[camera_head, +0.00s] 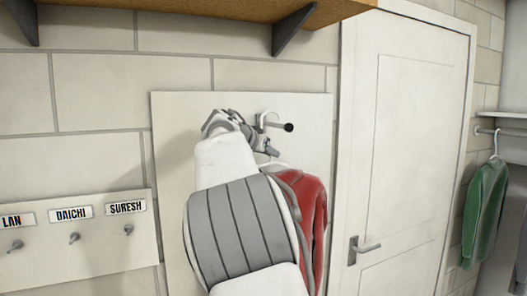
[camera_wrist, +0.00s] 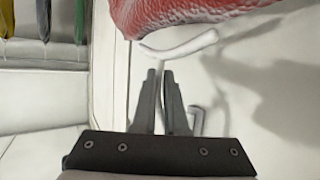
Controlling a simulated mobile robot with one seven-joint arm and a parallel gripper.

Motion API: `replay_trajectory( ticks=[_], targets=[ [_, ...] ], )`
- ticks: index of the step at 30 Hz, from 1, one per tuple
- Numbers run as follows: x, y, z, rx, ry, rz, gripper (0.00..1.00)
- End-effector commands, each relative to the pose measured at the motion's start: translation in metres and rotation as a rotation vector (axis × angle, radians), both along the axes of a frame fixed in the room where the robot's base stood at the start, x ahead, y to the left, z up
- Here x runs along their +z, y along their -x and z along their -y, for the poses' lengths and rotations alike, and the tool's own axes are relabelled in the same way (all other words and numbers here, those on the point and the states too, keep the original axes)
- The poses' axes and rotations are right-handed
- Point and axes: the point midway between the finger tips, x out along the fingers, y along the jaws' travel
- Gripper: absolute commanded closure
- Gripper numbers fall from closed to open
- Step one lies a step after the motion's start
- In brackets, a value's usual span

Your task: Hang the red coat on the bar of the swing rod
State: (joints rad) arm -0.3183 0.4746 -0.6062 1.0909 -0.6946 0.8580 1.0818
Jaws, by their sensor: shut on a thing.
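The red coat (camera_head: 311,205) hangs from a white hanger, partly hidden behind my arm. My gripper (camera_head: 270,151) is shut on the hanger's neck, above the coat. In the wrist view my gripper (camera_wrist: 163,73) has its fingertips closed around the neck just beside the hanger's white shoulder bar (camera_wrist: 182,46); the red coat (camera_wrist: 195,12) fills the top edge. The swing rod's short bar with a dark round end (camera_head: 288,127) sticks out from the pale wall panel. The hanger's white hook (camera_head: 267,115) is right at the bar; I cannot tell whether it is over it or touching.
A wooden shelf (camera_head: 200,10) with dark brackets is above. A name-labelled peg board (camera_head: 80,250) is at left. A white door (camera_head: 410,150) with a handle stands right of the panel. A green coat (camera_head: 484,212) hangs on a rail at far right.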

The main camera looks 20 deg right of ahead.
Motion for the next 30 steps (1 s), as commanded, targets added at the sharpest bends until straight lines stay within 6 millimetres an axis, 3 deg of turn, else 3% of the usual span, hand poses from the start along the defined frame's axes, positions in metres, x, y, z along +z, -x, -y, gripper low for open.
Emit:
replay_trajectory(
  ticks=[3, 5, 12, 27, 28, 30],
  targets=[
    [0.005, 0.000, 0.010, 0.000, 0.003, 0.005, 1.00],
    [-0.006, 0.000, 0.008, 0.001, 0.003, 0.005, 1.00],
    [-0.016, 0.000, 0.008, 0.001, 0.003, 0.005, 1.00],
    [-0.018, 0.000, 0.008, 0.001, 0.003, 0.005, 1.00],
    [-0.018, 0.000, 0.008, 0.001, 0.003, 0.005, 0.85],
    [-0.018, 0.000, 0.008, 0.000, 0.003, 0.005, 0.72]
  ],
)
